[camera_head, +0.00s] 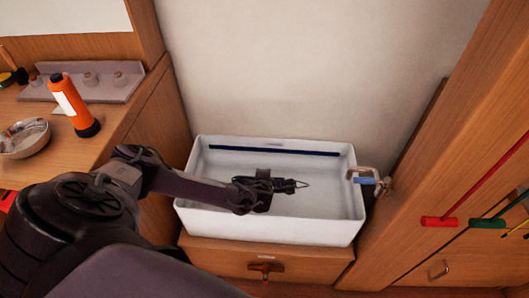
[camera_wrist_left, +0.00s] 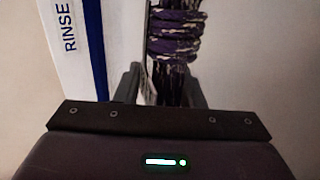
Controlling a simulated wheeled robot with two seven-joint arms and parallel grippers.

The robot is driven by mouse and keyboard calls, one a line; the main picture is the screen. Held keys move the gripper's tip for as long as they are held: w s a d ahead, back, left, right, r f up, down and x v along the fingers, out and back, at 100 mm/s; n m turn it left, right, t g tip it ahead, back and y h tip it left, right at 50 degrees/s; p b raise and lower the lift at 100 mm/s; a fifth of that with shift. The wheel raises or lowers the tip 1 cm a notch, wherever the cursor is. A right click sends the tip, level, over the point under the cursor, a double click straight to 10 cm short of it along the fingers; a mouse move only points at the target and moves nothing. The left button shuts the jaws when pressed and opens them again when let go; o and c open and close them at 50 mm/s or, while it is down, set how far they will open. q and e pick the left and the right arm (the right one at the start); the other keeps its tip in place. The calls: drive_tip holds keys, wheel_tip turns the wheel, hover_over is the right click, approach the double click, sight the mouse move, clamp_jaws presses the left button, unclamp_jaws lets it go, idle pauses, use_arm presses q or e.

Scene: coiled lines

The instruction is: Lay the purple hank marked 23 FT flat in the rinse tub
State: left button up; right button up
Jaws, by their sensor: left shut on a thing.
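The white rinse tub (camera_head: 345,232) stands on a wooden cabinet at the middle of the head view. Its wall with the word RINSE and a dark blue stripe shows in the left wrist view (camera_wrist_left: 70,60). My left gripper (camera_head: 264,188) reaches in over the tub from the left. It is shut on a purple hank with pale flecks and wrapped turns (camera_wrist_left: 175,38). In the head view the hank is small and dark, with a thin loop pointing right. A pale strip beside it may be its tag, but no marking is readable. Whether the hank touches the tub floor is unclear. My right gripper is out of view.
A tap with a blue handle (camera_head: 364,180) stands at the tub's right rim. On the left counter are an orange flashlight-like cylinder (camera_head: 72,104), a metal bowl (camera_head: 22,138) and a grey rack (camera_head: 70,84). Red and green bars (camera_head: 440,221) are on the right wooden panel.

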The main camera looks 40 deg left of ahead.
use_arm(q)
drive_tip(key=o, duration=1.1)
drive_tip(key=shift+r, duration=0.1)
drive_tip(key=shift+r, duration=0.3)
wheel_tip(320, 180, up, 19)
drive_tip(key=p, duration=0.4)
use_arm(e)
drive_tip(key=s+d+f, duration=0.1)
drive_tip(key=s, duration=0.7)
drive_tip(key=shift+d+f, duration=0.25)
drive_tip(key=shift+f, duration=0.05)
use_arm(q)
drive_tip(key=shift+r, duration=0.1)
